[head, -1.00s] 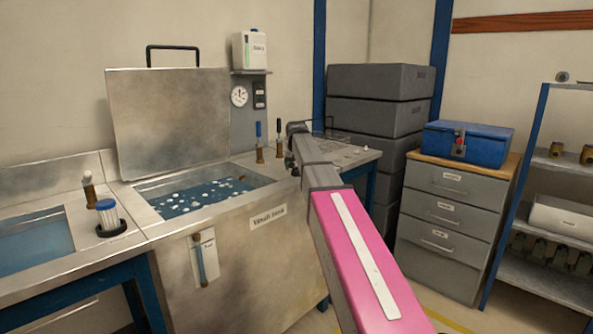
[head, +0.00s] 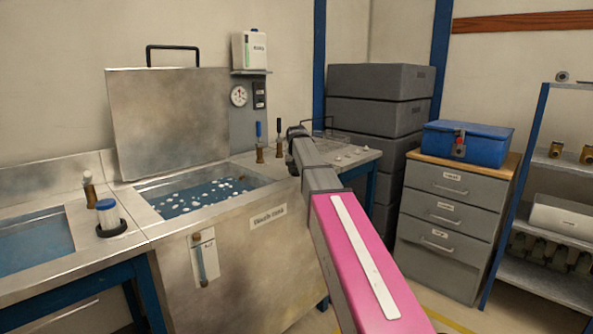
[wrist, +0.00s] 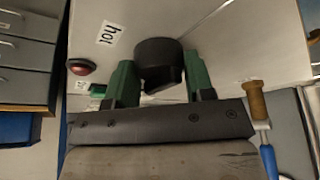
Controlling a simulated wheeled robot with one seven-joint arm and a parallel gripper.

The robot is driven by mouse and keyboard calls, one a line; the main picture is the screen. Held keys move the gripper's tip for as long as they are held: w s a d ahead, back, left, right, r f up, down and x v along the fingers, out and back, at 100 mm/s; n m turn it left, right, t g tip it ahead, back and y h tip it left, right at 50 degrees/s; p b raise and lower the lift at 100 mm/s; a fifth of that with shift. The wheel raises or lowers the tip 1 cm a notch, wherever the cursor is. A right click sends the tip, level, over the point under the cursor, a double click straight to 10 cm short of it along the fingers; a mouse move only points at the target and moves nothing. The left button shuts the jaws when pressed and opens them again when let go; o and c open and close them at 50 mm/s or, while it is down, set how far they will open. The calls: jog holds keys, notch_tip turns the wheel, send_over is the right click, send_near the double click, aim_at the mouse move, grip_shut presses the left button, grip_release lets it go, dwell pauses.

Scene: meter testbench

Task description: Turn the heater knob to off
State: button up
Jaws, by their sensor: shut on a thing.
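The heater knob (wrist: 158,52) is a round black knob with a ridge, on a light metal panel in the wrist view. My gripper (wrist: 161,78) has two green fingers, one on each side of the knob, and it is shut on it. In the head view my arm reaches to the right end of the metal wash tank (head: 240,255), and hides the knob and the fingers. The knob's pointer setting cannot be read.
A red button (wrist: 81,67) sits left of the fingers, and a brass fitting with a blue handle (wrist: 258,105) is at the right. The tank's lid (head: 168,120) stands open. Grey crates (head: 380,82) and a drawer cabinet (head: 450,220) stand to the right.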

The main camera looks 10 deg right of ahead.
jog(key=n+y, duration=0.1)
jog(key=n, duration=0.3)
jog(key=shift+d+n+y, duration=0.1)
jog(key=shift+n+y, duration=0.2)
jog(key=shift+y, duration=0.1)
jog(key=n, duration=0.2)
jog(key=n+y, duration=0.1)
jog(key=n, duration=0.1)
jog(key=shift+w+n+g+y, duration=0.1)
jog(key=shift+n+g+y, duration=0.2)
jog(key=shift+g, duration=0.1)
jog(key=n+g+y, duration=0.1)
jog(key=n, duration=0.3)
jog(key=shift+d, duration=0.1)
jog(key=shift+n+g+y, duration=0.3)
jog(key=shift+n+g, duration=0.6)
jog(key=shift+n, duration=1.3)
jog(key=o, duration=0.9)
